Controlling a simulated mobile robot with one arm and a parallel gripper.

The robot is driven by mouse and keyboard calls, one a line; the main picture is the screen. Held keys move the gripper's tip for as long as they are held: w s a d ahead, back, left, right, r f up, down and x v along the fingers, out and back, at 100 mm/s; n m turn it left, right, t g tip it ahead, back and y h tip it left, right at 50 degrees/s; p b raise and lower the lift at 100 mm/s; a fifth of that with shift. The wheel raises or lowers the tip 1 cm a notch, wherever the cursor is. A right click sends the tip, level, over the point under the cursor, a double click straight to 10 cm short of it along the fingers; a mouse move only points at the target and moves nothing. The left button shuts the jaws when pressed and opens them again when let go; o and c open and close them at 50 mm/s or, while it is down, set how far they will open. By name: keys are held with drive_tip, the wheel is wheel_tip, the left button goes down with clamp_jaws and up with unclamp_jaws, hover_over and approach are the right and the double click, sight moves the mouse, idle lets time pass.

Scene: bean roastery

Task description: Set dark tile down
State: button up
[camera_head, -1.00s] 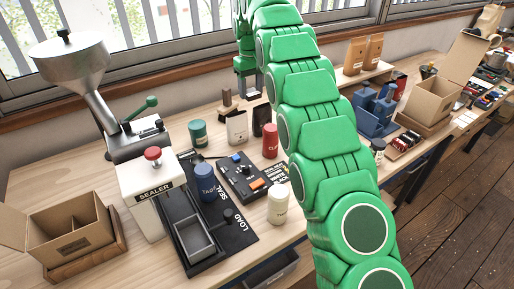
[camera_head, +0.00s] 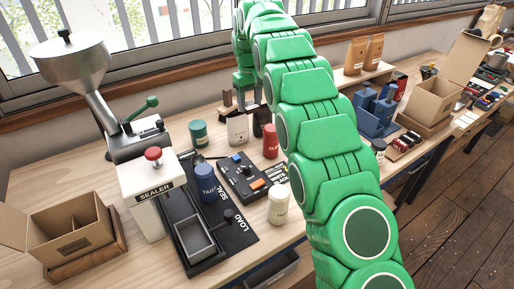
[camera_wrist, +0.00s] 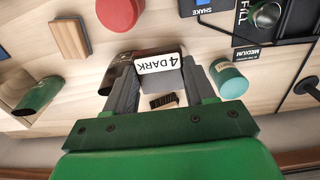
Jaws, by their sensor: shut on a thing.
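The dark tile (camera_wrist: 158,63), a grey block with a white face lettered "4 DARK", sits between the fingers of my gripper (camera_wrist: 160,88) in the wrist view. My gripper is shut on it. In the head view my gripper (camera_head: 247,102) hangs at the back of the bench, just above and behind a pale pouch (camera_head: 237,130). The tile cannot be made out clearly there. Whether its underside touches anything is hidden.
A dark pouch (camera_head: 262,118), a wooden block (camera_head: 227,98), a green can (camera_head: 198,133) and a red can (camera_head: 270,142) stand close by. A black control panel (camera_head: 243,175) lies nearer the front. The sealer (camera_head: 150,190) is to the left.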

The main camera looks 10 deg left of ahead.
sight(251, 150)
wheel_tip(251, 150, down, 18)
drive_tip(key=shift+f, duration=0.2)
idle(0.6)
drive_tip(key=o, duration=1.1)
drive_tip(key=shift+c, duration=0.2)
drive_tip(key=shift+r, duration=0.1)
wheel_tip(251, 150, up, 12)
drive_tip(key=shift+d, duration=0.1)
